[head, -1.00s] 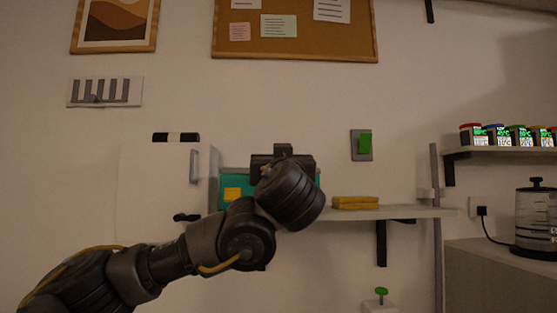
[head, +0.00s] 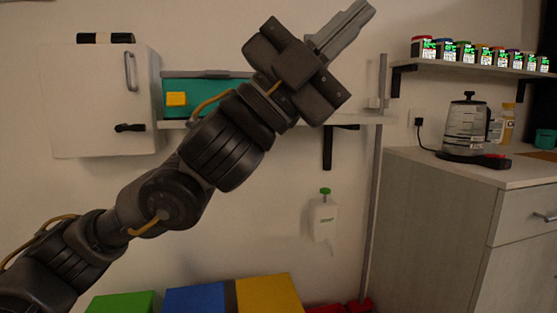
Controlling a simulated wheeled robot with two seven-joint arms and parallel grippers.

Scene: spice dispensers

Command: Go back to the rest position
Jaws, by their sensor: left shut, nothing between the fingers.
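My left gripper (head: 345,25) is in the upper middle of the head view, at the end of my left arm, which comes in from the lower left. Its fingers point up and to the right and are shut with nothing between them. It is in front of the wall, left of the shelf with spice dispensers (head: 470,53). My right gripper is not in view. My left arm hides part of the wall shelf and of the teal box (head: 195,98).
A white cabinet (head: 95,95) hangs at the left. A vertical pole (head: 373,200) stands right of my arm. A counter (head: 440,170) with a kettle (head: 465,130) is at the right. Green, blue (head: 195,299) and yellow (head: 268,295) boxes are at the bottom. A white dispenser (head: 324,220) is on the wall.

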